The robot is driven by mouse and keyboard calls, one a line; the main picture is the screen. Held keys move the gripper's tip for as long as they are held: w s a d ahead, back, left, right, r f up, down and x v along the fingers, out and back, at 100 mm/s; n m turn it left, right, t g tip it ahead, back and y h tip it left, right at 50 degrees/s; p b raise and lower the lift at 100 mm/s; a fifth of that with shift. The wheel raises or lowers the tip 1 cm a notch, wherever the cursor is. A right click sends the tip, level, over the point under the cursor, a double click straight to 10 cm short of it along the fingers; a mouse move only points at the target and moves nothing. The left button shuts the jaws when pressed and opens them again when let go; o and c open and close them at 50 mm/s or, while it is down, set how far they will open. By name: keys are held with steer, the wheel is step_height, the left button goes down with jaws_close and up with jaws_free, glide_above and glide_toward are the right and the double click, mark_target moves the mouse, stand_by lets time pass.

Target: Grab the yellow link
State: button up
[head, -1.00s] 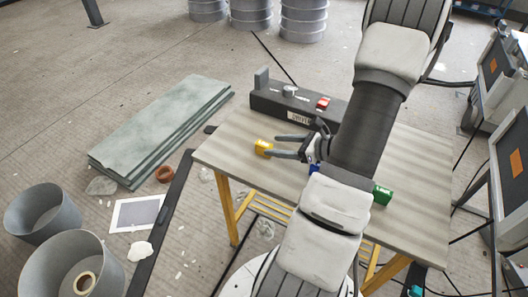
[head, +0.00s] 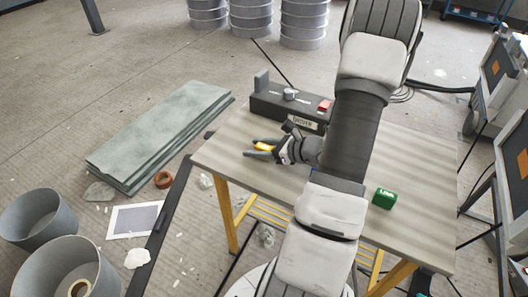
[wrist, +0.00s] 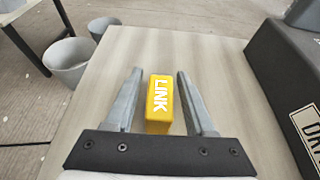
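The yellow link (wrist: 160,98) is a small yellow block with "LINK" in white letters, on the table. In the wrist view it stands between the two fingers of my gripper (wrist: 155,90), with a narrow gap on each side. My gripper is open around it, fingers not touching it. In the head view the yellow link (head: 263,147) shows between the fingers of my gripper (head: 258,148), partly hidden by them, near the table's left edge.
A green block (head: 384,198) lies on the table (head: 230,165) at the right of my arm. A dark box labelled "DRIVER" (head: 300,115) with a red block (head: 324,105) on it stands at the table's back. In the wrist view the dark box (wrist: 275,65) is close on the right.

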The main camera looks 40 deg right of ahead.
jaws_close()
steer(key=shift+r, duration=0.15)
